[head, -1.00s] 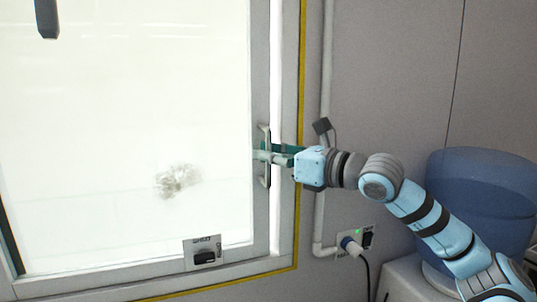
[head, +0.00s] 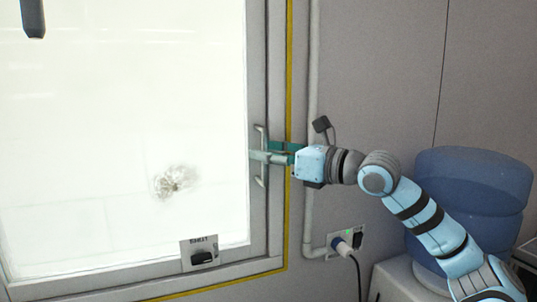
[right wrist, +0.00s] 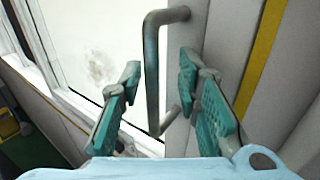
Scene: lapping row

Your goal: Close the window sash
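The window sash (head: 257,75) is a grey frame around a bright pane with a smudge low on it. Its right edge lies close against the window frame, with no bright gap showing between them. A grey bar handle (head: 261,180) stands upright on that edge. My right gripper (head: 264,152) reaches in from the right at the handle. In the right wrist view, its two green-padded fingers (right wrist: 158,84) are apart on either side of the handle (right wrist: 152,75), with space visible on both sides.
A yellow line (head: 288,100) edges the window frame. A pipe (head: 311,80) runs down the wall to a socket with a plug (head: 343,246). A blue water bottle (head: 470,190) stands at the right behind my arm. A labelled latch plate (head: 200,252) sits at the sash bottom.

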